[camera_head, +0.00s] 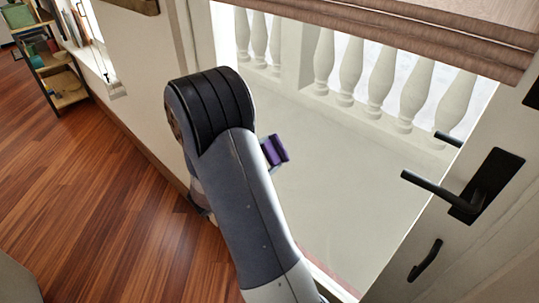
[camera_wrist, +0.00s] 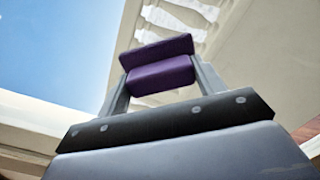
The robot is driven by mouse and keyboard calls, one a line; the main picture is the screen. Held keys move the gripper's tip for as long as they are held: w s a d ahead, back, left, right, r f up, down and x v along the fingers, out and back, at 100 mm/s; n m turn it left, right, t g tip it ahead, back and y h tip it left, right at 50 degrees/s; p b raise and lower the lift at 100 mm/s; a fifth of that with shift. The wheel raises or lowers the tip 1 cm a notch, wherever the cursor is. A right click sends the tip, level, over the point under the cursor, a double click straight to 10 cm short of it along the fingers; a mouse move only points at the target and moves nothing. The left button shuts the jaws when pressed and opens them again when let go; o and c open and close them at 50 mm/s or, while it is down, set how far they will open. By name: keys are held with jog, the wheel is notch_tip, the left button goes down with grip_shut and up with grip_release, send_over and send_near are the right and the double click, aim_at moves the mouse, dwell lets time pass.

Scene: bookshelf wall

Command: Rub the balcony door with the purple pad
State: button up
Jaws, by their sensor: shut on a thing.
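The purple pad (camera_head: 274,150) shows just right of my arm in the head view, in front of the balcony door's glass. In the wrist view the purple pad (camera_wrist: 160,70) sits between the two fingers of my gripper (camera_wrist: 162,80), which is shut on it. My arm hides most of the gripper in the head view. The balcony door (camera_head: 478,215) has a pale frame, a large glass pane and a black lever handle (camera_head: 445,193). I cannot tell whether the pad touches the glass.
A brown blind (camera_head: 420,28) hangs across the top of the door. A white balustrade (camera_head: 350,70) stands beyond the glass. A shelf with books and boxes (camera_head: 55,75) is at the far left. The wooden floor (camera_head: 100,200) on the left is clear.

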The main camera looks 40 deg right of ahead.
jog(key=shift+s+a, duration=0.2)
jog(key=shift+a, duration=1.1)
jog(key=shift+s+a, duration=0.2)
jog(key=shift+a, duration=1.05)
jog(key=shift+a, duration=0.1)
jog(key=a, duration=0.2)
jog(key=shift+s+a+b, duration=0.25)
jog(key=shift+a+b, duration=0.1)
jog(key=shift+a, duration=0.05)
jog(key=shift+d, duration=0.1)
jog(key=shift+w+d+b, duration=0.15)
jog(key=shift+d, duration=0.9)
jog(key=shift+w+d+b, duration=0.1)
jog(key=shift+w+d, duration=0.1)
jog(key=shift+d, duration=0.9)
jog(key=shift+w+d+b, duration=0.15)
jog(key=shift+d, duration=0.9)
jog(key=shift+w+d, duration=0.1)
jog(key=shift+d, duration=0.9)
